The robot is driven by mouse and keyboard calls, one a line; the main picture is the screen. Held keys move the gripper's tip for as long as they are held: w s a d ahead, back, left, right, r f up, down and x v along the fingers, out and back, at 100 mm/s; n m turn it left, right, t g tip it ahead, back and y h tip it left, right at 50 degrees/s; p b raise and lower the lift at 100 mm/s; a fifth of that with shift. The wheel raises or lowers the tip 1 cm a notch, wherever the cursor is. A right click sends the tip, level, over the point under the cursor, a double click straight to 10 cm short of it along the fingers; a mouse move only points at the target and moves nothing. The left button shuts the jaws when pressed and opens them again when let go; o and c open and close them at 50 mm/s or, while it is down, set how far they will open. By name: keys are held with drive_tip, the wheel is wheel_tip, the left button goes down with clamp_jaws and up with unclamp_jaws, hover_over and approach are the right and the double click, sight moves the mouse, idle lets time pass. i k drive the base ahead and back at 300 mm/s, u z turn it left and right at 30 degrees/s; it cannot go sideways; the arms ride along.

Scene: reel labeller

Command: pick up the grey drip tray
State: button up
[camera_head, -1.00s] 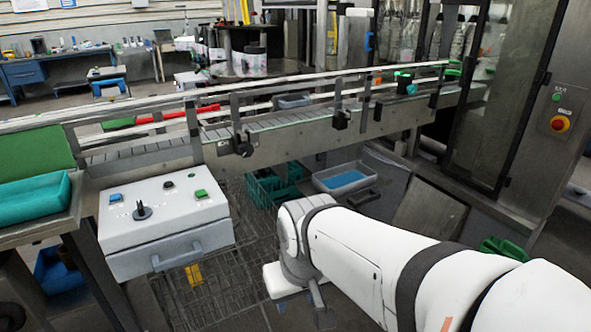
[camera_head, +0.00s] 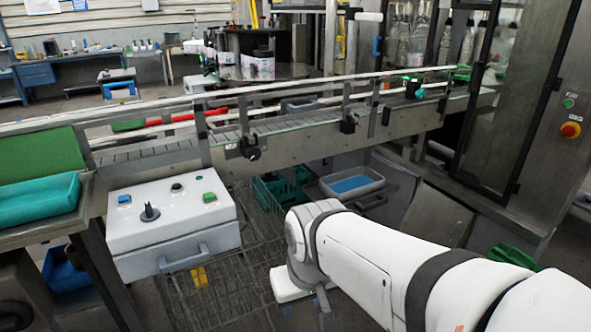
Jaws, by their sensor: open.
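A grey tray with a blue inside (camera_head: 375,187), which looks like the drip tray, sits low beneath the conveyor, right of the picture's middle. My white arm reaches in from the lower right and bends down short of the tray. My gripper (camera_head: 305,306) points down at the arm's end, nearer to me than the tray and to its left, apart from it. It is mostly hidden by the wrist; its jaws are open and I see nothing in them.
The conveyor (camera_head: 290,143) with rails crosses above the tray. A white control box (camera_head: 172,228) stands at the left, with green crates (camera_head: 270,190) between it and the tray. A slanted grey panel (camera_head: 437,215) is to the right. Wire mesh (camera_head: 225,285) covers the floor below.

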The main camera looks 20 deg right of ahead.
sight(345, 187)
drive_tip(key=k, duration=1.25)
drive_tip(key=z, duration=0.65)
drive_tip(key=i, duration=1)
drive_tip(key=z, duration=0.4)
drive_tip(key=i, duration=1.35)
drive_tip(key=u, duration=0.7)
drive_tip(key=k, duration=0.65)
drive_tip(key=u, duration=0.75)
drive_tip(key=i, duration=0.1)
drive_tip(key=z, duration=0.65)
